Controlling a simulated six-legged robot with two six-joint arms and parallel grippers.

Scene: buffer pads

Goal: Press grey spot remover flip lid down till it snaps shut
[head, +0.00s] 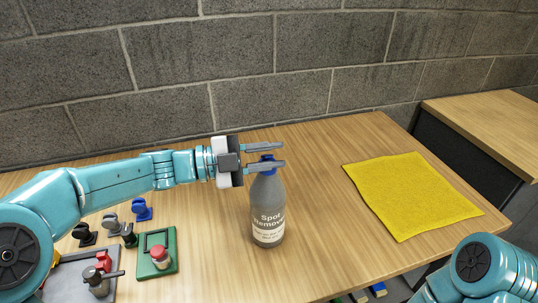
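The grey spot remover bottle (267,212) stands upright on the wooden table, its printed label facing me. Its blue lid (267,157) is at the top, partly hidden by a finger of my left gripper (265,156). The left gripper reaches in from the left at lid height. Its two fingers are apart, one on the near side of the lid and one on the far side. I cannot tell whether either finger touches it, or whether the lid is raised or flat. My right gripper is out of view; only part of that arm shows at bottom right.
A yellow cloth (412,195) lies flat to the right. At lower left are a green block with a red button (158,254), several small knobs and clips, and a grey plate with a lever (97,280). A block wall (250,65) stands behind the table. Table around the bottle is clear.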

